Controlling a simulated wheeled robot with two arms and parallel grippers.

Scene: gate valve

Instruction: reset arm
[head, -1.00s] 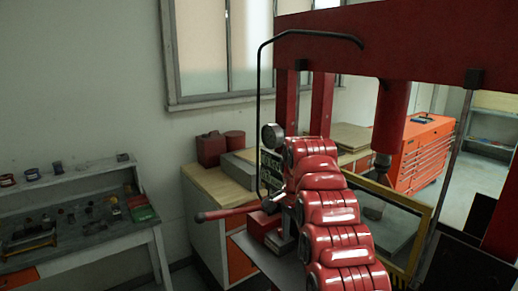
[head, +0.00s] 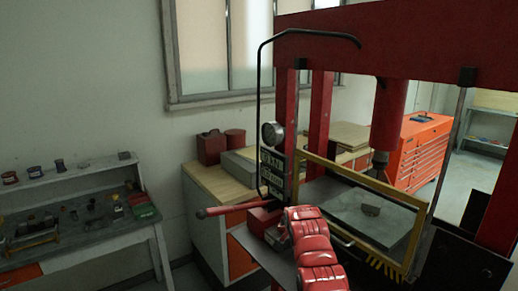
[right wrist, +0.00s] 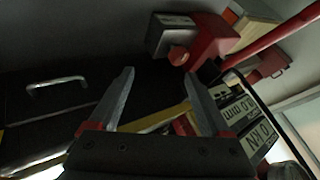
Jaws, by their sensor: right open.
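My right gripper (right wrist: 158,74) shows in the right wrist view, with its two fingers spread apart and nothing between them. It is near the red press, whose labelled panel (right wrist: 245,118) and red parts (right wrist: 212,42) appear tilted beyond the fingers. In the head view, a red segmented arm of mine rises from the bottom centre in front of the press; no gripper shows there. My left gripper is in neither view. No gate valve is seen.
The red press frame (head: 400,38) fills the right side, with a gauge (head: 272,134), a lever (head: 225,209) and a yellow-edged guard (head: 340,166). A workbench (head: 100,245) with small items stands left. An orange tool cabinet (head: 422,152) stands behind.

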